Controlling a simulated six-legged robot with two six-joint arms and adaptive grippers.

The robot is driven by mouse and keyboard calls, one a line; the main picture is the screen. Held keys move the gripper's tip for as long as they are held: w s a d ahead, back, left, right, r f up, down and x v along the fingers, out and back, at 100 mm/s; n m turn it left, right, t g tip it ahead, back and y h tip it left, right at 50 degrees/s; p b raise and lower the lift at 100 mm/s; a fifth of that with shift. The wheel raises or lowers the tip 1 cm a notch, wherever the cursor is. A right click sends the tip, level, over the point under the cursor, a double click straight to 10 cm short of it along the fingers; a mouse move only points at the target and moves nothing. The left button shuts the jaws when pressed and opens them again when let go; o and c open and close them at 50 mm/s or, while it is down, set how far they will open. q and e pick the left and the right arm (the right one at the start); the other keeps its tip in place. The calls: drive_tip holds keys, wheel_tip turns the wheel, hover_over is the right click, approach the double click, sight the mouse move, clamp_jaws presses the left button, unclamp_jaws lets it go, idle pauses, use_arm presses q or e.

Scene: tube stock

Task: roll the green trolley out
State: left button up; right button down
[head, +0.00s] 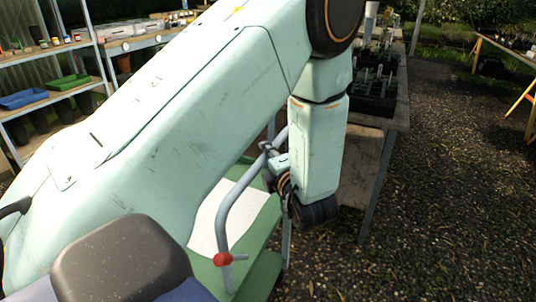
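The green trolley (262,272) stands low in the middle of the head view, partly hidden behind my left arm. A white sheet or panel lies on its green top. Its grey tubular handle (237,194) rises from near a red knob (222,259) and bends up to the right. My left gripper (271,167) is at the upper part of this handle, beside or around the tube. Its fingers are small and partly covered, so I cannot tell whether they are closed on it. My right gripper is not in view.
A bench (367,122) with dark trays of seedlings stands behind the trolley. Shelves (50,101) with blue and green trays are at the left. Open gravel ground (450,190) lies to the right, with a wooden trestle at the far right edge.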

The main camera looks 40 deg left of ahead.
use_arm(q)
clamp_jaws()
idle(0.3)
drive_tip(key=shift+w, duration=0.15)
idle(0.3)
